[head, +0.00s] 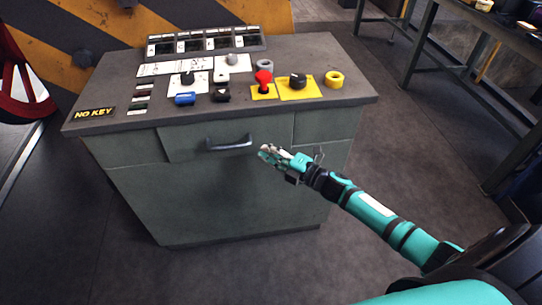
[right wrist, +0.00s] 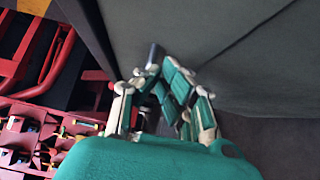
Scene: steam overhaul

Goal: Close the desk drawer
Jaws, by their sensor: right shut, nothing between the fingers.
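A grey-green metal desk (head: 220,200) stands in the middle of the head view. Its drawer (head: 185,145) sits under the top, with a dark bar handle (head: 230,143). The drawer front appears close to the desk face; I cannot tell whether a small gap remains. My right gripper (head: 264,152) is shut and empty, just right of the handle and in front of the drawer front. In the right wrist view its fingers (right wrist: 160,72) come together beside a grey panel (right wrist: 230,45). I cannot tell whether they touch it. My left gripper is out of view.
The desk top carries a row of panels (head: 205,40), several knobs and switches, a yellow ring (head: 334,79) and a "NO KEY" plate (head: 94,112). A workbench (head: 480,60) stands at the right. Red metalwork (right wrist: 40,110) shows in the wrist view. Floor right of the desk is clear.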

